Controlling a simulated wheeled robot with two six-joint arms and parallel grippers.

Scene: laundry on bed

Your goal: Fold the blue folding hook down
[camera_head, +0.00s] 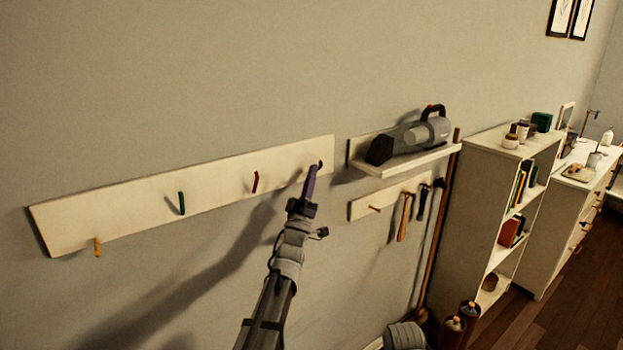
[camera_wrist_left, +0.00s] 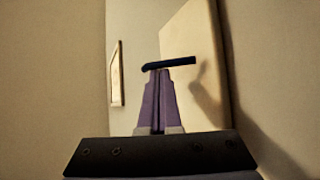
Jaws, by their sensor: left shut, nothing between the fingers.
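The blue folding hook (camera_head: 320,164) is at the right end of the long pale wall board (camera_head: 110,210), mostly hidden behind my gripper in the head view. In the left wrist view the dark blue hook (camera_wrist_left: 170,63) juts out from the board (camera_wrist_left: 195,40) as a short bar with a bent end at its left. My left gripper (camera_head: 311,170) has purple fingers, shut and empty. In the left wrist view its fingertips (camera_wrist_left: 157,72) are right at the hook, overlapping its outer part; I cannot tell whether they touch. My right gripper is not in view.
Yellow (camera_head: 98,247), green (camera_head: 182,203) and red (camera_head: 255,182) hooks are on the same board, to the left. A shelf (camera_head: 410,160) with a handheld vacuum (camera_head: 415,137) is close on the right, above a small tool rack (camera_head: 360,208). The wall above the board is clear.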

